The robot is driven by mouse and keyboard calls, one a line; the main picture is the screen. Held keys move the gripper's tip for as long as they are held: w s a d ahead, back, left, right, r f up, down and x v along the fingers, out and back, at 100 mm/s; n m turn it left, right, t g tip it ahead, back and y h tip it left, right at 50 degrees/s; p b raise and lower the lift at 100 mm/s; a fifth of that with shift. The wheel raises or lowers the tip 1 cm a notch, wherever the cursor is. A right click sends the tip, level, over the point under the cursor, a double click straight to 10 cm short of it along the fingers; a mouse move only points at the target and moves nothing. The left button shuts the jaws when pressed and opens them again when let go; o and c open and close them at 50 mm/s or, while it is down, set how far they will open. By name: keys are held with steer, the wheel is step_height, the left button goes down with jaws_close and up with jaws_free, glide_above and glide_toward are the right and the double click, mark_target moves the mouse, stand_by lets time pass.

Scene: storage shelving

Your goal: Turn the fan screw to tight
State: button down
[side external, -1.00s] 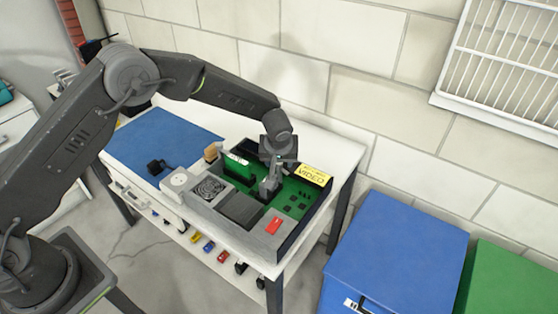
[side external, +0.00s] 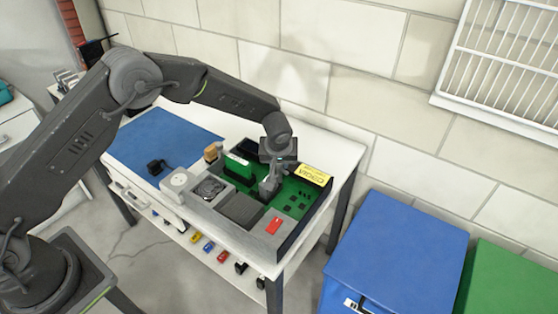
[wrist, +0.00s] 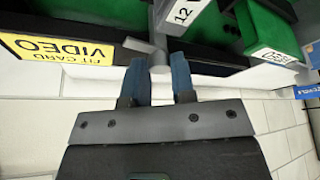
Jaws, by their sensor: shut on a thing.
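My gripper (side external: 267,190) points down over the green board (side external: 292,196) of the open box on the table. In the wrist view its two blue fingers are shut on a small grey, round screw head or knob (wrist: 160,70), taken to be the fan screw. A grey part marked 12 (wrist: 181,13) sits just beyond it. The screw's lower part is hidden, so how tight it is cannot be told. A round fan (side external: 210,188) sits in the box's left part, left of my gripper.
An upright green card (side external: 238,166) stands left of my gripper. A yellow video label (side external: 314,175) lies behind right, and a red part (side external: 274,226) in front. A blue mat (side external: 160,142) covers the table's left. A blue bin (side external: 400,245) stands right of the table.

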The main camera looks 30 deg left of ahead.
steer(key=shift+m, duration=0.3)
steer(key=m+h, duration=0.1)
steer(key=m, duration=0.2)
steer(key=shift+s+a, duration=0.1)
steer(key=shift+a, duration=0.05)
steer(key=m+h, duration=0.1)
steer(key=m, duration=0.1)
steer(key=m+h, duration=0.1)
steer(key=m, duration=0.1)
steer(key=shift+a+t, duration=0.15)
steer(key=shift+t, duration=0.15)
steer(key=m+h, duration=0.1)
steer(key=m, duration=0.3)
steer(key=shift+a, duration=0.1)
steer(key=shift+a+m+g+h, duration=0.1)
steer(key=shift+m+g+h, duration=0.25)
steer(key=shift+m, duration=0.65)
steer(key=shift+m+g+h, duration=0.25)
steer(key=shift+m+h, duration=0.2)
steer(key=shift+m, duration=0.55)
steer(key=c, duration=0.9)
jaws_free()
steer(key=shift+c, duration=0.2)
steer(key=shift+r, duration=0.1)
